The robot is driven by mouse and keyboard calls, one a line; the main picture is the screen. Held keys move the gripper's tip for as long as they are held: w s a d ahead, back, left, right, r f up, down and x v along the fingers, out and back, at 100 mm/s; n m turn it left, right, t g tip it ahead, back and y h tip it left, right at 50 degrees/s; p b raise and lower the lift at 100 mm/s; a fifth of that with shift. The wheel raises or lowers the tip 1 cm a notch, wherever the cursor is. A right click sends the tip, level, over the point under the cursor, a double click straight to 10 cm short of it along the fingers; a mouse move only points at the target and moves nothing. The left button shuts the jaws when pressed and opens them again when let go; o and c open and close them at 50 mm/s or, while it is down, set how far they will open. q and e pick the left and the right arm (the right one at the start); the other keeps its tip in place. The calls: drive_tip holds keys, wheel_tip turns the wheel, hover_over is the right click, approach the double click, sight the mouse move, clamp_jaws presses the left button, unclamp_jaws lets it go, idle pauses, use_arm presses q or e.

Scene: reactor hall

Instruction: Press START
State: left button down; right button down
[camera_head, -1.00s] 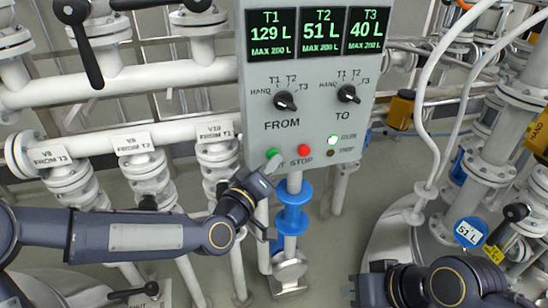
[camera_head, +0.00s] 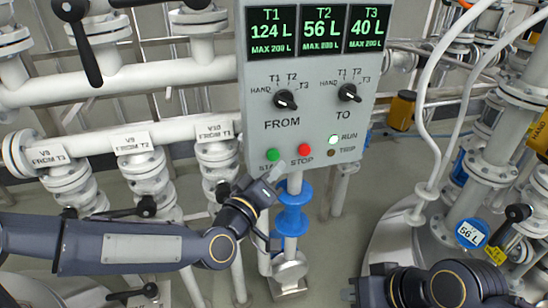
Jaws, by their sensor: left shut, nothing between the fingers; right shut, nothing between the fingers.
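The grey control panel (camera_head: 255,125) stands upright in the middle of the head view. Its green START button (camera_head: 272,155) is at the lower left, and its label is partly hidden by my gripper. The red STOP button (camera_head: 304,149) is to its right. My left gripper (camera_head: 277,172) is shut and empty, just below the green button and apart from it. The display (camera_head: 320,30) reads T1 124 L, T2 56 L, T3 40 L. The white RUN lamp (camera_head: 333,140) is lit. My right gripper is out of the picture; only its arm shows at the lower right.
The FROM knob (camera_head: 285,100) and TO knob (camera_head: 348,92) sit above the buttons. White pipes with valves (camera_head: 143,172) fill the left. A blue pipe fitting (camera_head: 292,221) is below the panel.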

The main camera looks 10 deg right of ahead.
use_arm(q)
drive_tip(key=s+b, duration=0.1)
drive_tip(key=s, duration=0.3)
drive_tip(key=shift+s, duration=0.15)
